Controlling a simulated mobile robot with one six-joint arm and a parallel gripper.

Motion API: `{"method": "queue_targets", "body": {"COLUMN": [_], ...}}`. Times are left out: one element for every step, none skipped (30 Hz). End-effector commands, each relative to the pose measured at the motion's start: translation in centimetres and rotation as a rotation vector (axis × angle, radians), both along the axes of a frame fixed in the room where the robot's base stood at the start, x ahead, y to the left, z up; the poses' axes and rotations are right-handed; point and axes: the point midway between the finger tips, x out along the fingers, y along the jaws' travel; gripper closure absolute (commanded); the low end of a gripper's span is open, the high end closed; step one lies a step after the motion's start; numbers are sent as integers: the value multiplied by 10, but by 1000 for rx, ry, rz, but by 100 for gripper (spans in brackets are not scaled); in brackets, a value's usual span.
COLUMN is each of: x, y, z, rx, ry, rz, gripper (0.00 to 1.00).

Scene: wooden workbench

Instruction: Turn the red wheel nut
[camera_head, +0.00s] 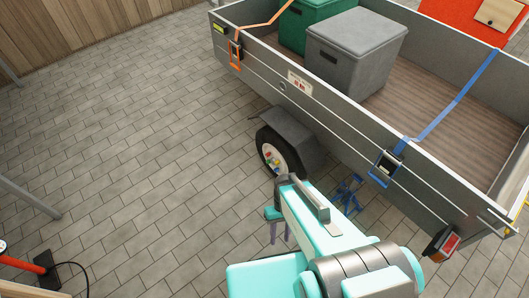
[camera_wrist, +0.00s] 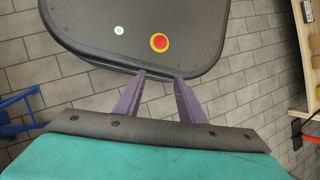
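The trailer's wheel (camera_head: 265,147) stands at the trailer's near side in the head view, with a black tyre and a pale hub. Small coloured nuts (camera_head: 273,160) sit on the hub; red shows among them, but they are too small to separate clearly. My gripper (camera_head: 280,240) is below the wheel in the head view, apart from it, its purple fingers pointing down. In the wrist view my gripper (camera_wrist: 160,76) has its two fingers spread with nothing between them. The wheel and its nuts do not show in the wrist view.
The grey trailer (camera_head: 345,125) carries a green box (camera_head: 300,25) and a grey box (camera_head: 355,48), with orange (camera_head: 265,24) and blue (camera_head: 450,105) straps. A blue jack (camera_head: 348,193) stands near the wheel. Paved floor (camera_head: 150,140) left of the trailer is clear.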

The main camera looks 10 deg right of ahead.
Motion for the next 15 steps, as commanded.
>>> {"method": "queue_targets", "body": {"x": [0,-1,-1,-1,-1,-2,-2,-2,-3,-3,-4,-4,-4,-5,-5], "y": [-2,-4,-6,-7,-8,-10,-11,-12,-14,-16,-17,-19,-20,-22,-23], "z": [17,21,27,31,36,42,46,51,57,61,66,72,77,81,87], "rx": [-7,-12,-19,-25,-30,-36,-41,-46,-54,-58,-64,-71,-76,-81,-89], "ry": [-2,-2,-4,-4,-5,-5,-5,-5,-6,-5,-6,-4,-4,-4,-4], "rz": [1,2,1,1,0,-1,-3,-4,-6,-8,-10,-14,-16,-20,-23], "gripper": [64,64,64,64,64,64,64,64,64,64,64,64,64,64,64]}}
